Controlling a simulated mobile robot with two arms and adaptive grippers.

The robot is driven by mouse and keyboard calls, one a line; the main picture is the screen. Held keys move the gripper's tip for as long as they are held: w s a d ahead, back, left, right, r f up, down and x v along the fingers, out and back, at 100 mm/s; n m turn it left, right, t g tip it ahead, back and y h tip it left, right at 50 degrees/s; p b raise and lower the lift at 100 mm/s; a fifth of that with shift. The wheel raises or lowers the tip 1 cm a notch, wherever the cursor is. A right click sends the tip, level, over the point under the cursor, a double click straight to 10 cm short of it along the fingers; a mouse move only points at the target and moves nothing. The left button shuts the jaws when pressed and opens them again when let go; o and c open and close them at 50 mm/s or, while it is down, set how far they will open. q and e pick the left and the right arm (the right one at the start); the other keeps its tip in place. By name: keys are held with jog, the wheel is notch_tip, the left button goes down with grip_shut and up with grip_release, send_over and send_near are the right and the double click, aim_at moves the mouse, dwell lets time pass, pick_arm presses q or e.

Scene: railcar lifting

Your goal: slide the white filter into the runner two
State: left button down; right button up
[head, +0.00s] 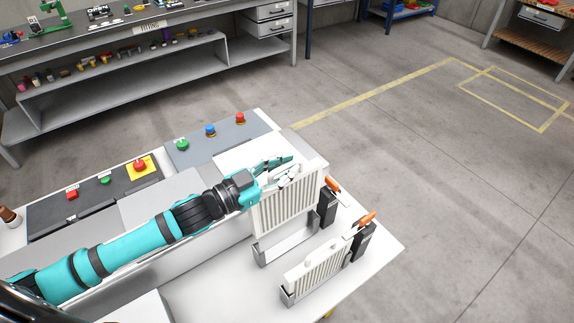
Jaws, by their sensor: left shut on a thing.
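My left gripper (284,172) is shut on the top of a white ribbed filter (287,210) and holds it upright. The filter is above the far grey runner (290,246), roughly in line with it; its lower edge appears clear of the runner's floor. A second white ribbed filter (318,272) stands in the near runner (300,293). I cannot read any label telling which runner is number two. My gripper's fingertips are partly mixed with the filter's top edge. My right gripper is not in view.
Black blocks with orange handles stand at the right ends of the far runner (328,207) and near runner (362,240). Panels with coloured buttons (210,130) lie behind my left arm. The white table top (215,285) is clear at the front left.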

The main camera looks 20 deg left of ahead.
aim_at(286, 194)
pick_arm(q)
jog(key=shift+r, duration=0.1)
jog(key=shift+w+d+p, duration=0.1)
jog(key=shift+w+p, duration=0.05)
jog(key=shift+p, duration=0.15)
notch_tip(286, 194, down, 6)
jog(key=b, duration=0.4)
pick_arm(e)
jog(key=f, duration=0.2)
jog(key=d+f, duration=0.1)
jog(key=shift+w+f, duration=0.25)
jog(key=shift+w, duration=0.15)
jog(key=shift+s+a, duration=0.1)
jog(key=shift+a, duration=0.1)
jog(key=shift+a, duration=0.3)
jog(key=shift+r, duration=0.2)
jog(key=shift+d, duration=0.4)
